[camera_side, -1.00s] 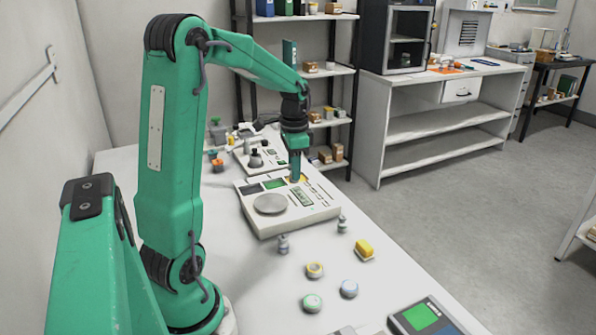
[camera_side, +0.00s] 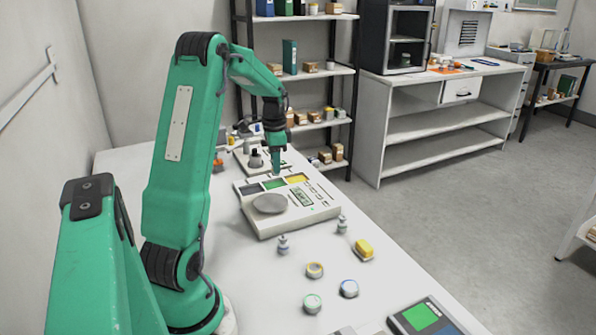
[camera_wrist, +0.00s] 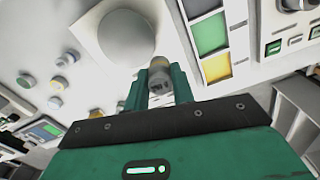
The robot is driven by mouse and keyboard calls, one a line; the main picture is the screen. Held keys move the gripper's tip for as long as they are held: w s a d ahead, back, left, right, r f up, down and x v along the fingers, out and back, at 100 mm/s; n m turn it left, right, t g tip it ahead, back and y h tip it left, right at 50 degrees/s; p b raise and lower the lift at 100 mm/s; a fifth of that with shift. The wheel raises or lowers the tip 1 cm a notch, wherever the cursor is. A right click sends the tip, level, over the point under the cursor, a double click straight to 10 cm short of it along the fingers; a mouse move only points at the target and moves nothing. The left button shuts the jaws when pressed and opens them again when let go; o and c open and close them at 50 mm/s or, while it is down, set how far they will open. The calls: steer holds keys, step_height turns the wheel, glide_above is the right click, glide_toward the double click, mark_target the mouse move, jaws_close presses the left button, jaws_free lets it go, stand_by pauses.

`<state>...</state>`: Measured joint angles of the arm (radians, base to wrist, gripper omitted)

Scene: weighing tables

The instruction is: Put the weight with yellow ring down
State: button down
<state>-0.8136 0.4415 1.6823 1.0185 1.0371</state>
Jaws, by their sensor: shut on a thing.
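My gripper (camera_side: 277,174) is just above the back part of a white weighing scale (camera_side: 318,211), by the green patch. In the wrist view my gripper (camera_wrist: 161,82) is shut on a small grey weight with a yellowish ring (camera_wrist: 158,64). The fingers hide part of it, and I cannot make it out in the side view. The scale has a round grey pan (camera_side: 270,204), a dark patch (camera_side: 250,189), a green patch (camera_side: 274,184) and a yellow patch (camera_side: 297,179). The yellow patch (camera_wrist: 216,68) looks bare in the wrist view.
Two small grey weights (camera_side: 283,245) (camera_side: 342,225) stand in front of the scale. A second device (camera_side: 424,318) sits at the front edge.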

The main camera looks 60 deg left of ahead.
steer(key=s+a+f, duration=0.1)
steer(key=a+f, duration=0.1)
steer(key=a, duration=0.1)
steer(key=s+a+f, duration=0.2)
steer(key=a, duration=0.1)
steer(key=s+a+f, duration=0.2)
steer(key=a, duration=0.1)
steer(key=shift+a+f, duration=0.25)
steer(key=shift+a, duration=0.15)
steer(key=shift+f, duration=2)
steer(key=shift+f, duration=0.15)
steer(key=c, duration=1.2)
jaws_free()
step_height(320, 180, up, 12)
steer(key=shift+r, duration=0.2)
steer(key=shift+w+d, duration=0.1)
steer(key=shift+d, duration=0.05)
